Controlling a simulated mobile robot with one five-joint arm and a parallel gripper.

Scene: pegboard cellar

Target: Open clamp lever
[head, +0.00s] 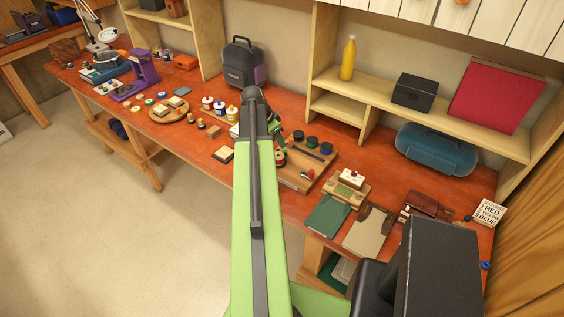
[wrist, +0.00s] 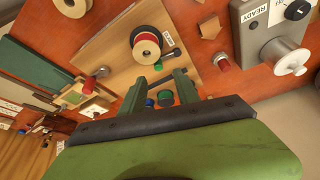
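No part is clearly readable as a clamp lever. A wooden board (head: 292,178) on the red bench holds a spool and several round dark knobs (head: 312,142). In the head view my arm hides most of the gripper.
A grey box marked READY (wrist: 265,40) with a silver knob (wrist: 292,62) stands right in the wrist view. A red knob (wrist: 222,62) is beside it. Green mat (head: 327,215), small wooden stand (head: 346,188) and several cans (head: 219,108) crowd the bench.

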